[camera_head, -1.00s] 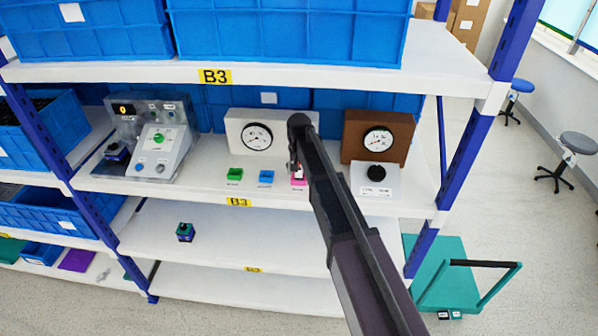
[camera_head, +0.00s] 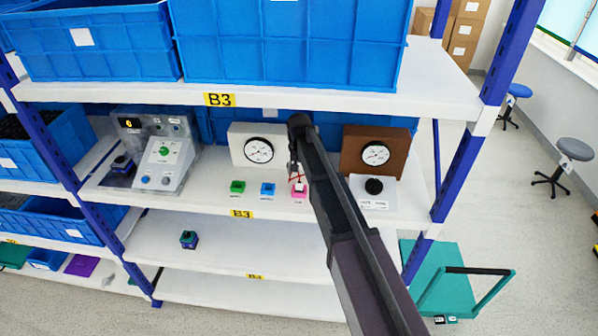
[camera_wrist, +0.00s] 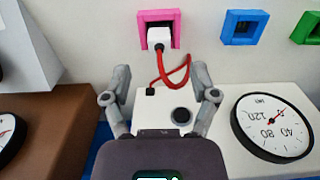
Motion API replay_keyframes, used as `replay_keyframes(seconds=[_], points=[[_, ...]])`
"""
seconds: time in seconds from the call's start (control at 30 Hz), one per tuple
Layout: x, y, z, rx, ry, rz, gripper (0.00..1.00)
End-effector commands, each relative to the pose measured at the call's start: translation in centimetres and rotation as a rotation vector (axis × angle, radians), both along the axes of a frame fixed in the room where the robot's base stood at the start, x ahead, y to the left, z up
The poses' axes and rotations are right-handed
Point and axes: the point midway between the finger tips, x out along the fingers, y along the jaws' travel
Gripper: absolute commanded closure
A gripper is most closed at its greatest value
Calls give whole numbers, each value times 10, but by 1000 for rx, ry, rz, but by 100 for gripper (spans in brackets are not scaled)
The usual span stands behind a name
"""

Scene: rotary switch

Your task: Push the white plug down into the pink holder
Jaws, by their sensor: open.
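The pink holder (camera_wrist: 176,18) is a square frame at the top middle of the wrist view; it also shows on the shelf in the head view (camera_head: 299,195). The white plug (camera_wrist: 158,38) is at the pink holder's opening, with a red cable attached. How deep it sits cannot be told. My gripper (camera_wrist: 160,73) is open and empty in the wrist view, its two fingers apart, with the plug beyond the gap between them. In the head view my arm partly hides the gripper, which is just above the holder.
A blue holder (camera_wrist: 242,27) and a green holder (camera_wrist: 310,27) stand beside the pink one. A white box with a dial (camera_wrist: 275,125) and a brown box (camera_wrist: 45,130) are close by. A black knob (camera_head: 374,187) is on the right. The shelf above (camera_head: 350,102) limits headroom.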

Motion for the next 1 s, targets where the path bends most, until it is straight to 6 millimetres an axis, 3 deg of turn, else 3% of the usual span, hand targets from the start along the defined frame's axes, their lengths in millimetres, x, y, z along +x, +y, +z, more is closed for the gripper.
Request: replay_keyframes(seconds=[0.3, 1.0], points=[[0, 0, 24, 0, 0, 0, 24], [1, 0, 27, -2, -1, 0, 24]])
